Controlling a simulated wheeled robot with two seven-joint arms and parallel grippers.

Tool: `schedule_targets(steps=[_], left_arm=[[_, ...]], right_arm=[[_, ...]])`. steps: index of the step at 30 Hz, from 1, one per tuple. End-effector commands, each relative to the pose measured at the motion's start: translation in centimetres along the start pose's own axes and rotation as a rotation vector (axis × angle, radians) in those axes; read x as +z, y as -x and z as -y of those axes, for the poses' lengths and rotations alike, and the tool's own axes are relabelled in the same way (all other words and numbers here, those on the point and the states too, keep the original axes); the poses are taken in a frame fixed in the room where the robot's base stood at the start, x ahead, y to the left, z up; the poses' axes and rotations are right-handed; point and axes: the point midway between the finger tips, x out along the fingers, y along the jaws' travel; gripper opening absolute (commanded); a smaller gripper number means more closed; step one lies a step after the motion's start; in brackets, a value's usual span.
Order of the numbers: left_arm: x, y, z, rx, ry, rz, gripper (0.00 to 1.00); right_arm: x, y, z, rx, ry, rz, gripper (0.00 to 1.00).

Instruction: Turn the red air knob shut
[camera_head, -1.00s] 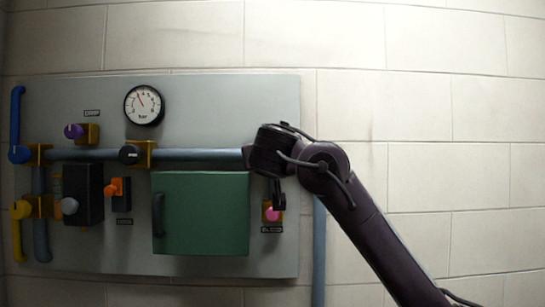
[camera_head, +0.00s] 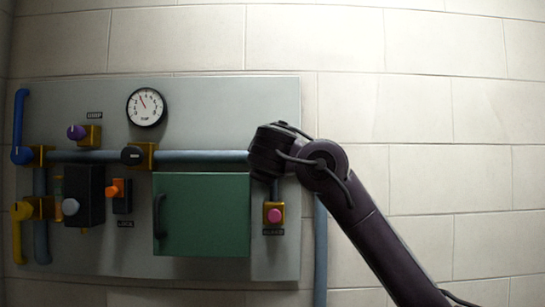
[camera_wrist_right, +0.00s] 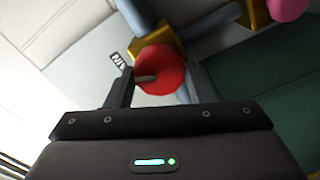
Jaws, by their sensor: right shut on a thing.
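The red air knob (camera_wrist_right: 160,71) shows in the right wrist view as a round red knob with a pale pointer mark aimed to the left. It sits on a brass block (camera_wrist_right: 152,47) on the blue-grey pipe. My right gripper (camera_wrist_right: 159,82) has a finger on each side of the knob and is shut on it. In the head view my right gripper (camera_head: 266,152) covers the right end of the pipe, and the red knob is hidden behind it. My left gripper is in neither view.
Close below the gripper are a pink knob (camera_head: 274,215) and the green cabinet door (camera_head: 205,215). A gauge (camera_head: 146,107), a purple knob (camera_head: 77,132), a black knob (camera_head: 131,155), an orange switch (camera_head: 115,188), and blue (camera_head: 19,125) and yellow (camera_head: 17,238) levers are further left. The wall at right is bare.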

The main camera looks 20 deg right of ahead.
Motion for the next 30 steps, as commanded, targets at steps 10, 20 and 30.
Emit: schedule_targets(steps=[10, 20, 30], left_arm=[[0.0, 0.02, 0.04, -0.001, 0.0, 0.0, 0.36], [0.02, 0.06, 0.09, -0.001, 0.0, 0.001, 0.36], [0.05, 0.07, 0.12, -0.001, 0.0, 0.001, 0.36]], right_arm=[[-0.05, 0.02, 0.25, -0.001, 0.28, -0.001, 0.26], [0.02, -0.01, 0.4, -0.002, 0.421, 0.0, 0.26], [0.04, -0.03, 0.48, -0.002, 0.455, 0.0, 0.26]])
